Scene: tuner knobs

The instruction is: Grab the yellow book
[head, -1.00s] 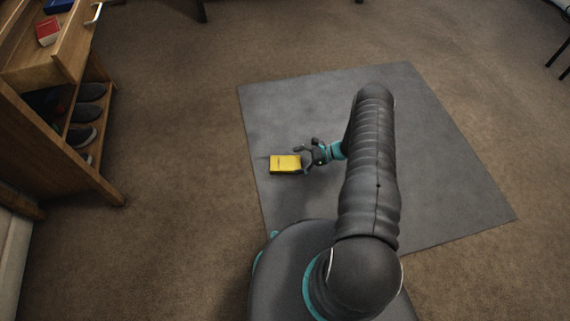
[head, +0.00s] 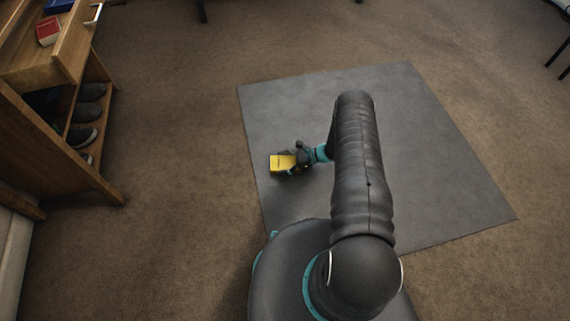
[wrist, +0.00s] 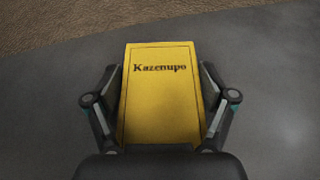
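The yellow book (wrist: 160,102) lies on the grey mat with its cover up, lettered "Kazenupo". It also shows in the head view (head: 281,162), near the mat's left edge. My gripper (wrist: 161,67) has one finger on either side of the book in the wrist view. The fingers look open, with narrow gaps between the fingertips and the book's edges. In the head view my gripper (head: 297,158) overlaps the book's right end. The book's near end is hidden behind the gripper's palm in the wrist view.
The grey mat (head: 420,150) is otherwise clear, on brown carpet (head: 180,120). A wooden cabinet (head: 100,185) at left holds dark shoes (head: 82,137) on its shelves. A red book (head: 48,31) and a blue item (head: 58,6) lie in its upper part.

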